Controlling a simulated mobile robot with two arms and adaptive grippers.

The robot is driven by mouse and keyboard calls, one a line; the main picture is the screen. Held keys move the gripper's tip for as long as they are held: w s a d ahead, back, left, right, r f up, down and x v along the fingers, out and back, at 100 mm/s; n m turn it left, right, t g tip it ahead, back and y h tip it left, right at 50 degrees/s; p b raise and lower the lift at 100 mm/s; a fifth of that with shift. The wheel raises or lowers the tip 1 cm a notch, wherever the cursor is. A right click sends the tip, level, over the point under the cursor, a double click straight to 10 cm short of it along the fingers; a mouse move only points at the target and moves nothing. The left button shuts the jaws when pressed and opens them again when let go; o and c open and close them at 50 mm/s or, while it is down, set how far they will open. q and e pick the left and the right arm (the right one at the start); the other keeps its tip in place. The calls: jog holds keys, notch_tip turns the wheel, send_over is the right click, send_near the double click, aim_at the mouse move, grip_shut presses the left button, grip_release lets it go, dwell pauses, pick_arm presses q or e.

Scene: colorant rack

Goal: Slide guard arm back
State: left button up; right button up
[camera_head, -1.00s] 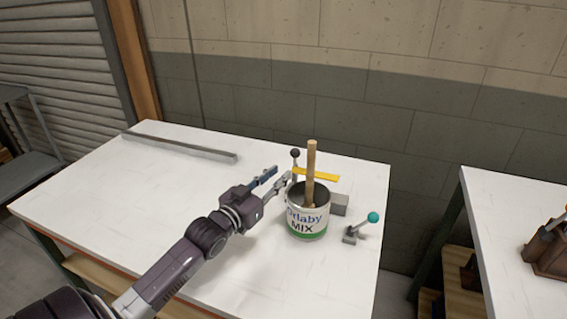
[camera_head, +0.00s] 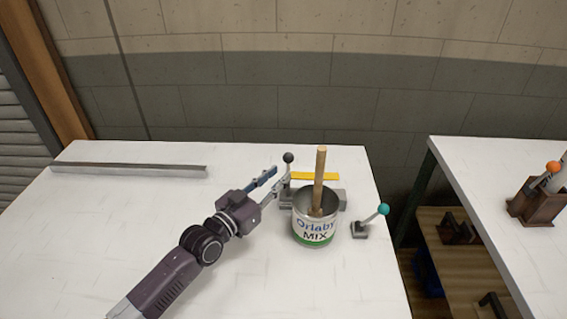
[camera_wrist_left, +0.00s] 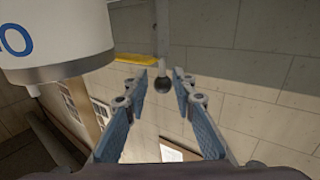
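The guard arm appears to be the flat yellow bar (camera_head: 315,176) behind the can. A black ball knob (camera_head: 288,158) on a thin upright post stands at its left end. My left gripper (camera_head: 280,176) is open, with its fingertips beside the post just below the knob. In the left wrist view the fingers (camera_wrist_left: 162,88) are spread. The knob (camera_wrist_left: 162,86) shows between them, and the yellow bar (camera_wrist_left: 136,59) shows to the left. I cannot tell whether the fingers touch the post. My right gripper is not in view.
A white can (camera_head: 314,230) with a wooden stick (camera_head: 320,172) stands right of the gripper, close to it. A lever with a teal knob (camera_head: 383,209) is farther right. A grey rail (camera_head: 130,170) lies at the back left. The table's left part is clear.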

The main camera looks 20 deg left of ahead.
aim_at(288, 166)
pick_arm(q)
jog(key=x, duration=0.6)
jog(key=shift+a, duration=0.2)
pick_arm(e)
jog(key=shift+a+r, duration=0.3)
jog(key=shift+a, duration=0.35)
pick_arm(q)
jog(key=shift+c, duration=0.5)
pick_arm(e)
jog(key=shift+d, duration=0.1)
pick_arm(q)
jog(key=c, duration=0.5)
grip_shut()
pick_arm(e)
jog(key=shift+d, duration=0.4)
